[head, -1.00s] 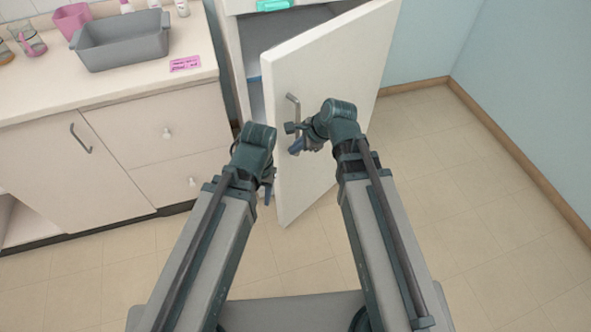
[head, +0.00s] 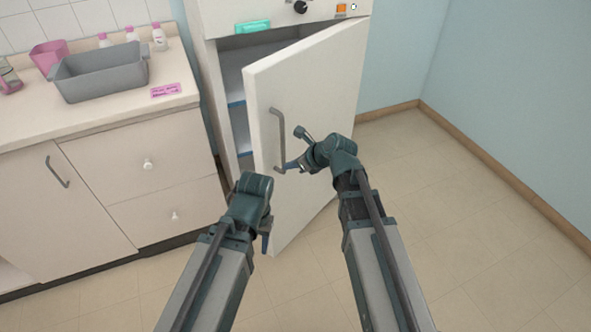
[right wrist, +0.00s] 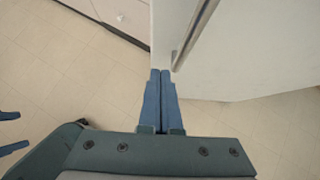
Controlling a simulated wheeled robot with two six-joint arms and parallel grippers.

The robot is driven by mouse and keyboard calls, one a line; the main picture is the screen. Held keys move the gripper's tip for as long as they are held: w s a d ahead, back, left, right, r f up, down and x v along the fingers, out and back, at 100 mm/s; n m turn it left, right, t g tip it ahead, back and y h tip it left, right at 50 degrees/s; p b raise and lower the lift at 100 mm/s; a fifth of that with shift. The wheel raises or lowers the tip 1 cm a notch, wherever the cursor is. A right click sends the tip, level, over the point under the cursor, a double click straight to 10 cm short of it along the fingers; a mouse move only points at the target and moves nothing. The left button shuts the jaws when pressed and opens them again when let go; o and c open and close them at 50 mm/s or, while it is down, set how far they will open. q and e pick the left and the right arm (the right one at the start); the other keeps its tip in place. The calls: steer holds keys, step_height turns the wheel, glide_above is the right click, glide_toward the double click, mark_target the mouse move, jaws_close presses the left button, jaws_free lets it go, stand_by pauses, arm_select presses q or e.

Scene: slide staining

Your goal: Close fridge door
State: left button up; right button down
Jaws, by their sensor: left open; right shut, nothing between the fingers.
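The white fridge door (head: 320,95) stands ajar in the head view, with a grey vertical bar handle (head: 280,140) near its free edge. The fridge interior (head: 232,75) shows through the gap at left. My right gripper (head: 287,163) is shut and empty in front of the door, by the handle's lower end. In the right wrist view its blue fingers (right wrist: 160,73) are together, just below the handle (right wrist: 194,38) and the door (right wrist: 245,60); contact cannot be told. My left gripper (head: 265,235) is open, low at the door's free edge.
A counter (head: 100,115) with drawers stands left of the fridge. It carries a grey basin (head: 100,78), a pink container (head: 48,55), several bottles and a pink label (head: 178,90). A blue wall (head: 500,110) stands at right. The floor (head: 440,190) right of the door is clear.

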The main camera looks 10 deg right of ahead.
mark_target(267, 164)
steer(key=w+a+f+b, duration=0.1)
steer(key=w+a, duration=0.1)
steer(key=w+a+f+b, duration=0.1)
steer(key=w+a+f, duration=0.1)
steer(key=shift+w, duration=0.2)
arm_select(q)
steer(key=shift+f, duration=1.55)
arm_select(e)
steer(key=shift+w+a, duration=0.35)
steer(key=shift+a, duration=0.15)
